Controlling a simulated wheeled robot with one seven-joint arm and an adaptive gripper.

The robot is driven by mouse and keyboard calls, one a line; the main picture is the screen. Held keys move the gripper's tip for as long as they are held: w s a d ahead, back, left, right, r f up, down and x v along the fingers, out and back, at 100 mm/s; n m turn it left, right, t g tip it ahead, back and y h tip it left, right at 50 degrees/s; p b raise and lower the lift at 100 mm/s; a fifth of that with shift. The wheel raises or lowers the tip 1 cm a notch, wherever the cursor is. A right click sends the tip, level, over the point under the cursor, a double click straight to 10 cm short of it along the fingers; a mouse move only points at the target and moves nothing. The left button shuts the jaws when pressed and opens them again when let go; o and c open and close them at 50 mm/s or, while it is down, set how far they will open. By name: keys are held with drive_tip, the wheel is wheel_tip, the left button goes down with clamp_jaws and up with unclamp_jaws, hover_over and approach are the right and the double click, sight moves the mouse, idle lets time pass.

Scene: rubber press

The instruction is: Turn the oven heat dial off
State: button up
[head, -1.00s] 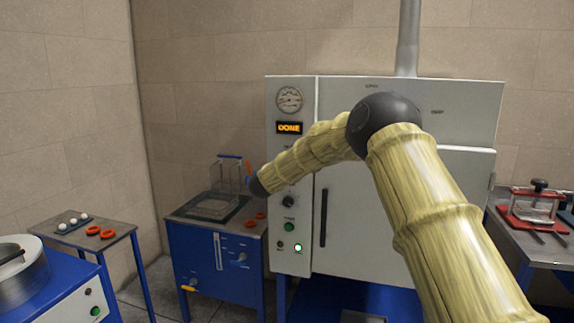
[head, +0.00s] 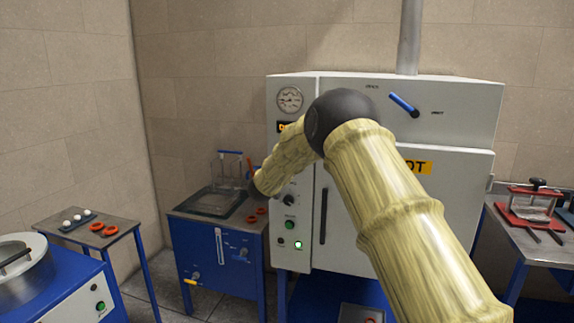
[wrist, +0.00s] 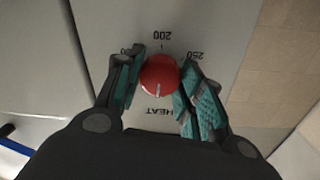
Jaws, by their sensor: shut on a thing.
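The heat dial (wrist: 159,75) is a round red knob on the oven's pale panel in the wrist view. A short white mark on it points towards the HEAT lettering, away from the 200 mark. My gripper (wrist: 160,84) has its two teal-padded fingers on either side of the dial and is shut on it. In the head view the oven (head: 430,185) is a large pale cabinet at the centre. My arm hides the dial and the gripper there and covers part of the display.
A black knob (head: 289,200) and a lit green lamp (head: 298,245) are lower on the oven panel. A black door handle (head: 323,216) and a blue lever (head: 404,105) are also on the oven. A blue bath unit (head: 215,252) stands close on the left, a press (head: 535,203) on the right.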

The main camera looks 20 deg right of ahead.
drive_tip(key=shift+a+f+n, duration=0.1)
drive_tip(key=shift+f+n, duration=0.15)
drive_tip(key=shift+n, duration=0.25)
drive_tip(key=o, duration=1)
drive_tip(key=shift+r, duration=0.1)
drive_tip(key=v, duration=1.2)
